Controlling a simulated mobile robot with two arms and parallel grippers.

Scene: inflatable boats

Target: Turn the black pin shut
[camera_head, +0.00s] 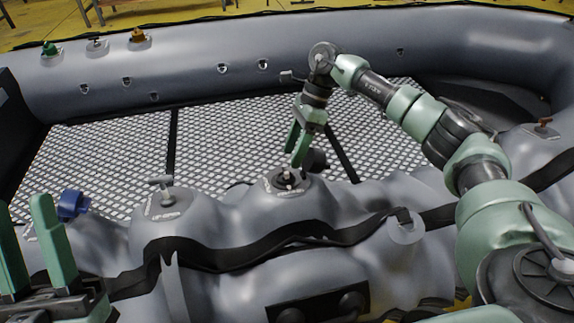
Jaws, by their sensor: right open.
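The black valve (288,181) sits on top of the near grey tube, near the middle of the view. The fingertips are close to the pin; contact cannot be told. My left gripper (25,212) is at the lower left, fingers upward, spread and empty, far from the black valve.
A grey T-handled pin (162,188) and a blue one (72,204) stand on the near tube to the left. A brown pin (543,124) is at the right. The far tube (190,50) carries several more. A black strap (250,252) crosses the near tube.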

